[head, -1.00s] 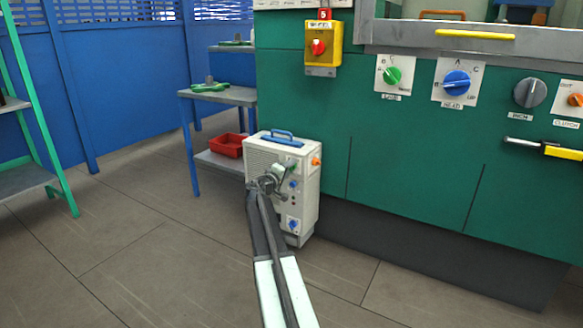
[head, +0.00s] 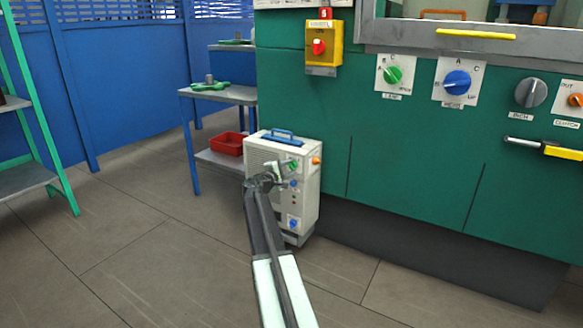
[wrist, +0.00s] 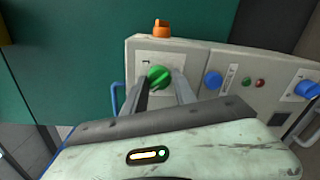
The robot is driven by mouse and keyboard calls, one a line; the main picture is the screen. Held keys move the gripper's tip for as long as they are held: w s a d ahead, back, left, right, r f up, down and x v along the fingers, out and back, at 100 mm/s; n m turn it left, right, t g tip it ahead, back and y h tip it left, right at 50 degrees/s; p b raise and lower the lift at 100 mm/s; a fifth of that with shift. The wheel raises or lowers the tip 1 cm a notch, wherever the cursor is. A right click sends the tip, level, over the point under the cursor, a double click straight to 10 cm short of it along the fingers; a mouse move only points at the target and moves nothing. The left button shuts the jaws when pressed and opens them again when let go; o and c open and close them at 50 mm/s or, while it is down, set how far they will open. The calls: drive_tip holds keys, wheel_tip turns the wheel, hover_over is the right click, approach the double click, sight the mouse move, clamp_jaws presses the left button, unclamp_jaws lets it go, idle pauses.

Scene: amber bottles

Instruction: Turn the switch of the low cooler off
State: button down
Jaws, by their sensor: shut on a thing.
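The low cooler (head: 262,152), a pale box with a blue handle on top, stands on the floor against the green machine. Its green knob (wrist: 158,76) sits on a white plate in the wrist view and also shows small in the head view (head: 293,164). My gripper (wrist: 161,82) has one finger on each side of this knob and is shut on it. In the head view my gripper (head: 281,170) reaches the cooler's control side. The knob's exact pointer angle is hard to read.
The cooler also has an orange knob (wrist: 161,30), a blue round control (wrist: 213,80) and a lower blue knob (wrist: 306,89). A side table (head: 228,94) with a red bin (head: 228,145) on its low shelf stands at left. Open floor lies in front.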

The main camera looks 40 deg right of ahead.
drive_tip(key=shift+w+a+r, duration=0.1)
drive_tip(key=shift+w, duration=0.2)
drive_tip(key=c, duration=1)
unclamp_jaws()
drive_tip(key=shift+c, duration=0.2)
drive_tip(key=shift+s, duration=0.1)
drive_tip(key=v, duration=0.7)
drive_tip(key=shift+a, duration=0.4)
drive_tip(key=shift+s, duration=0.1)
